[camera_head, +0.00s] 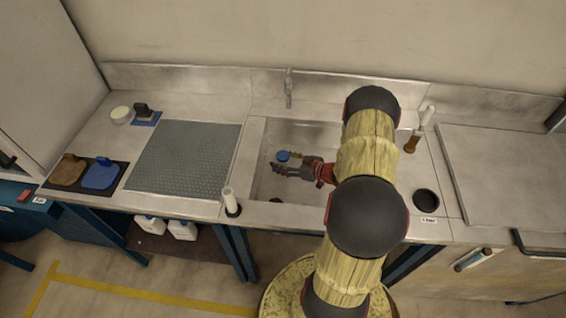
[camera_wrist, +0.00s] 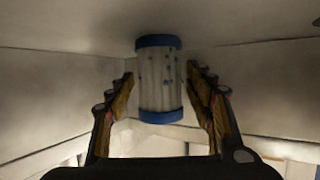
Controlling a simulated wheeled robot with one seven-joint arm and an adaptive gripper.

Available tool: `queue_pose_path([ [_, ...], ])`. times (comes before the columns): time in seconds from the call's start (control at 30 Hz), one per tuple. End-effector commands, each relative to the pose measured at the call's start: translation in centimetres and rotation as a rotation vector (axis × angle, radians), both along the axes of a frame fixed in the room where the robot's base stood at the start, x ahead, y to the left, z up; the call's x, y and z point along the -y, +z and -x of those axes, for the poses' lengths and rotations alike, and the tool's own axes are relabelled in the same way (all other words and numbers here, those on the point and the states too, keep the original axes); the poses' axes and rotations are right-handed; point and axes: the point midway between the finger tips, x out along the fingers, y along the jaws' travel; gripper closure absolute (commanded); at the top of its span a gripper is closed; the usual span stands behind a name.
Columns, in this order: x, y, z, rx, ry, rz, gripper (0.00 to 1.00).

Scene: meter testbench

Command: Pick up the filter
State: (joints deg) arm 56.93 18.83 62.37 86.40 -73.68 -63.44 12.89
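The filter (camera_wrist: 161,82) is a white cylinder with blue end caps and small blue spots. In the wrist view it stands between the two fingers of my gripper (camera_wrist: 161,88), with a visible gap on each side. My gripper is open. In the head view my gripper (camera_head: 281,165) is down inside the sink (camera_head: 310,133), and the blue top of the filter (camera_head: 283,156) shows by its fingertips. The lower part of the filter is hidden there.
The sink walls stand close around my gripper. A perforated grey drain mat (camera_head: 185,155) lies left of the sink. A faucet (camera_head: 289,88) rises behind it. A white upright tube (camera_head: 230,198) stands at the front left corner, and a black round holder (camera_head: 426,200) sits to the right.

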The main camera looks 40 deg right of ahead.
Motion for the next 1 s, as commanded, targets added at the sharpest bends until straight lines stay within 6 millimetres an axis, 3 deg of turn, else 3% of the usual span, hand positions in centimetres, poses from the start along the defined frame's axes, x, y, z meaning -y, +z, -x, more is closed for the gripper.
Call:
queue_pose_path([
  [0.8,0.03,0.03,0.00,0.000,0.000,0.001,0.95],
  [1.0,0.04,0.20,0.00,0.000,-0.001,0.001,0.95],
])
